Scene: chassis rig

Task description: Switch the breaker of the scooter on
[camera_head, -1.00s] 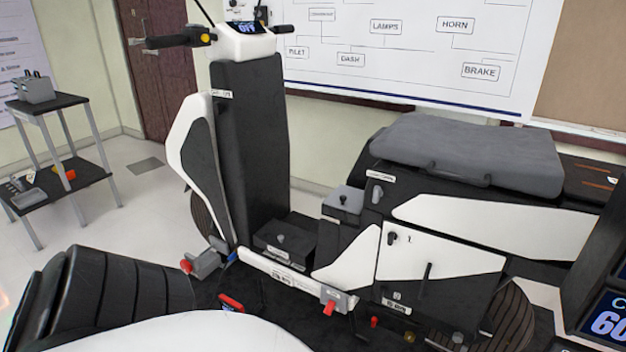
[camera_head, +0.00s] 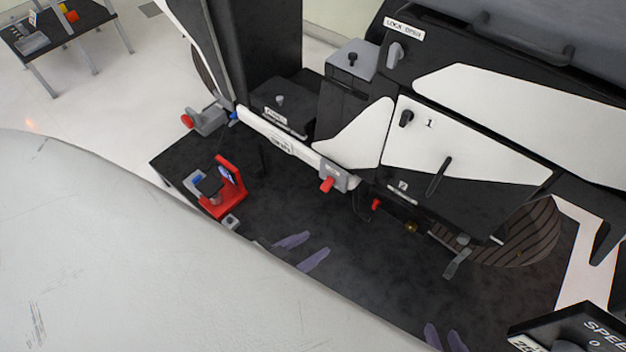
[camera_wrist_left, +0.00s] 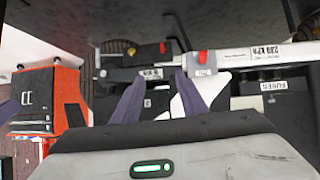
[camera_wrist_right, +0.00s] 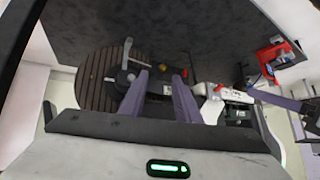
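The scooter (camera_head: 465,148) stands on a dark platform. No part is legibly labelled as its breaker. A grey box with a red lever (camera_head: 327,184) sits on its lower side rail; the red lever (camera_wrist_left: 203,57) also shows in the left wrist view. Its side panel carries a black knob (camera_head: 406,118) beside a "1" mark and a black handle (camera_head: 438,176). My left gripper (camera_head: 303,251) is open and empty, below the red lever in the picture. My right gripper (camera_head: 445,339) is open and empty, further right and lower. Both are apart from the scooter.
A red device (camera_head: 224,188) stands at the platform's left end. A grey clamp with a red knob (camera_head: 206,119) is by the front wheel. A small side table (camera_head: 68,30) is at upper left. A dial box marked "SPEED" (camera_head: 570,328) is at lower right. Dark floor between is clear.

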